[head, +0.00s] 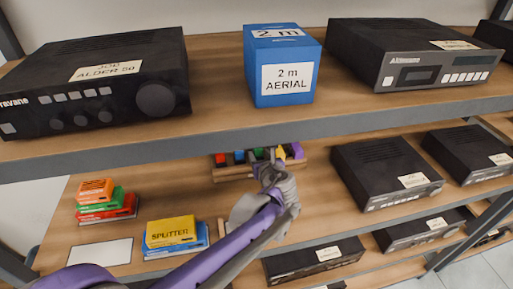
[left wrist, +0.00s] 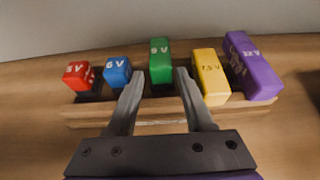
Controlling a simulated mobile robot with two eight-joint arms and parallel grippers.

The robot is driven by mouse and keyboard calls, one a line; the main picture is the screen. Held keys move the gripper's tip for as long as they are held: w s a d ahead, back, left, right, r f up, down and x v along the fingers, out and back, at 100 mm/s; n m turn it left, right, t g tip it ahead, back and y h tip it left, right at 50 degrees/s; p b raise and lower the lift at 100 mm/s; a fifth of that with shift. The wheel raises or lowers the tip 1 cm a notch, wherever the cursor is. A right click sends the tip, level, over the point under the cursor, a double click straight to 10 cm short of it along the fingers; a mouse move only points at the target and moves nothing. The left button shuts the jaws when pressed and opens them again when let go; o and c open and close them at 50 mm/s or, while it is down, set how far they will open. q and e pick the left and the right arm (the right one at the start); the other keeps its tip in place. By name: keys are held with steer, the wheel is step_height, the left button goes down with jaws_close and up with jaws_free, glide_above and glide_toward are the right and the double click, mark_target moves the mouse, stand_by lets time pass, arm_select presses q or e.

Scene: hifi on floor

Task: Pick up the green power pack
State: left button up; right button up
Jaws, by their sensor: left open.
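The green power pack (left wrist: 160,62), marked 9 V, stands in a wooden rack (left wrist: 135,115) between a blue 6 V pack (left wrist: 117,71) and a yellow 7.5 V pack (left wrist: 210,78). My left gripper (left wrist: 160,75) is open, with one finger to each side of the green pack's lower front, and I cannot tell if they touch it. In the head view my left gripper (head: 268,168) reaches over the lower shelf to the rack (head: 232,173) and hides part of it. The green pack (head: 258,153) shows only partly there. My right gripper is not in view.
A red 5 V pack (left wrist: 78,76) and a purple pack (left wrist: 252,66) stand at the rack's ends. The upper shelf edge (head: 230,134) runs above my left arm. A yellow SPLITTER box (head: 171,230) and a black device (head: 385,172) flank the arm.

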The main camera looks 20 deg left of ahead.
mark_target(259, 153)
arm_select(q)
steer(key=x, duration=0.4)
steer(key=shift+w+a+f, duration=0.15)
steer(key=shift+w+f, duration=0.1)
steer(key=shift+f, duration=0.05)
jaws_close()
